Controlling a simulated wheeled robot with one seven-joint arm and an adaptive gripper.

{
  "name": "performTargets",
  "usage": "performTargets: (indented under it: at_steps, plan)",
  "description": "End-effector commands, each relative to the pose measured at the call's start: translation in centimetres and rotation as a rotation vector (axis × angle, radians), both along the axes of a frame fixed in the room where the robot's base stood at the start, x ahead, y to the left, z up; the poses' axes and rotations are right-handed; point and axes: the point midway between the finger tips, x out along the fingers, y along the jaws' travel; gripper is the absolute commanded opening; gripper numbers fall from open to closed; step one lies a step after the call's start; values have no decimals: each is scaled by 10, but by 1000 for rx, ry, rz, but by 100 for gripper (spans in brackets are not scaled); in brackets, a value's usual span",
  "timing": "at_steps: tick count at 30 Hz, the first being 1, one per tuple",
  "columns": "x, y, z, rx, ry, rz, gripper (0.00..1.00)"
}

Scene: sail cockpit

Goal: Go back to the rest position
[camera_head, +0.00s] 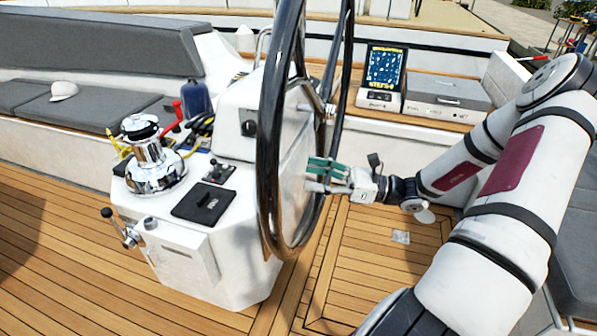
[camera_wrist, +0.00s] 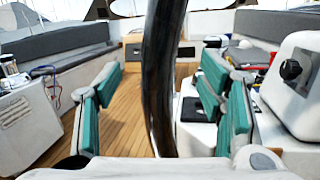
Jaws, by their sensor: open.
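My gripper (camera_head: 325,176) is at the right side of the large dark steering wheel (camera_head: 268,130) in the head view, with its green-padded fingers pointing left toward the rim. In the wrist view my gripper (camera_wrist: 160,105) has its two fingers wide apart. The wheel rim (camera_wrist: 162,75) runs upright through the gap between them in that picture. No contact with the rim shows, and I cannot tell how far it reaches between the fingers. My arm comes in from the right side of the head view.
The white console (camera_head: 215,235) stands left of the wheel, with a chrome winch (camera_head: 152,160) and a red handle (camera_head: 172,118). A chartplotter (camera_head: 383,75) and a grey box (camera_head: 448,92) sit on the back ledge. A white cap (camera_head: 63,91) lies on the bench. Open teak floor (camera_head: 375,265) lies below my gripper.

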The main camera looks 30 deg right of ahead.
Motion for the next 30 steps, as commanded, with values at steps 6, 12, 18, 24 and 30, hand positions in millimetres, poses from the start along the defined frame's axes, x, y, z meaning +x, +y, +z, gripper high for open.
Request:
performTargets:
  at_steps: [6, 12, 18, 24, 30]
  plan:
    - [-5, -4, -1, -1, 0, 2, 62]
    - [-5, -4, -1, -1, 0, 1, 62]
    - [-4, -4, -1, -1, 0, 1, 62]
    - [-5, 9, 2, -57, 4, 53, 62]
    - [-18, 62, 10, -314, 13, 276, 62]
